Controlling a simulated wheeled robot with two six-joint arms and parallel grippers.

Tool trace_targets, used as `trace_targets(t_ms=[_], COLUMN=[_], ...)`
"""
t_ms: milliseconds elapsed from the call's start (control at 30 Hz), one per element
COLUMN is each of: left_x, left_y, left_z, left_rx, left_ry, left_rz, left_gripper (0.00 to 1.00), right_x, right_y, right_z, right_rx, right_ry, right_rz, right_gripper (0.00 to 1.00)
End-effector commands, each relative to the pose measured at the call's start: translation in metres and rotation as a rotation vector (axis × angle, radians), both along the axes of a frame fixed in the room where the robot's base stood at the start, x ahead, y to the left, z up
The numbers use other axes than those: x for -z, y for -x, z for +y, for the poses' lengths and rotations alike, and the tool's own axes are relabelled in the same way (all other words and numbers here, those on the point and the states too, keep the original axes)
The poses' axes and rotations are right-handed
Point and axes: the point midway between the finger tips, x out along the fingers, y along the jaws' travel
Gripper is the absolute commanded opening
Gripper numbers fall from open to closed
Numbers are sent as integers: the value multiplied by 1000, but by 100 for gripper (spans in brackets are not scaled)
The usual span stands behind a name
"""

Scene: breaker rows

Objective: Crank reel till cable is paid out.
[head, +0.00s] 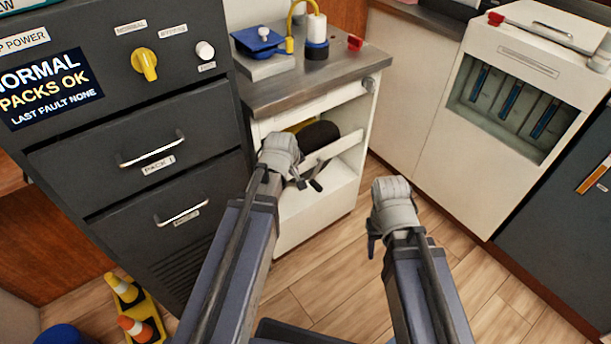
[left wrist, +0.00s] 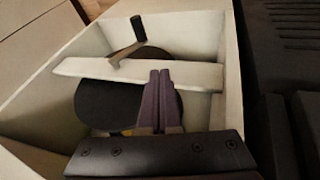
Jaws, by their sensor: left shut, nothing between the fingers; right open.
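The cable reel (head: 321,133) is a dark round drum in the open bay of the white cabinet; it also shows in the left wrist view (left wrist: 105,105). A pale bar (left wrist: 85,68) crosses in front of it. The dark crank (left wrist: 127,48) with its upright handle stands at the bar, beyond my fingers. My left gripper (head: 298,183) is at the bay; its fingers (left wrist: 160,100) are shut and empty, apart from the crank handle. Its wrist hides part of the reel. My right gripper (head: 372,246) is open and empty over the floor, right of the cabinet.
A dark panel cabinet with a yellow knob (head: 145,63) stands left of the bay. The metal worktop (head: 310,83) above holds a blue item and a small bottle. A white unit with a recessed window (head: 525,95) is at right.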

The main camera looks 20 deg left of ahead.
Motion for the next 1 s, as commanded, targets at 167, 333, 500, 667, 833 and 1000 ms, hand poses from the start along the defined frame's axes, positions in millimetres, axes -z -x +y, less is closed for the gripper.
trace_targets(t_ms=[167, 333, 500, 667, 833, 1000], left_x=[5, 18, 39, 63, 87, 103], left_y=[-2, -8, -18, -31, -44, -63], left_z=[0, 0, 1, 2, 3, -7], left_rx=[3, 4, 4, 5, 5, 7], left_ry=[-1, -2, -1, -2, -2, -1], left_rz=[1, 2, 2, 2, 2, 2], left_gripper=[0, 0, 0, 0, 0, 0], right_x=[5, 18, 39, 62, 87, 103], right_y=[0, 0, 0, -1, -1, -1], right_z=[0, 0, -1, 0, 0, 1], right_rx=[0, -1, -3, -6, -11, -15], right_ry=[1, 2, 3, 2, -2, -4], right_rz=[0, -1, -2, -2, -2, -2], right_gripper=[50, 50, 50, 50, 50, 50])
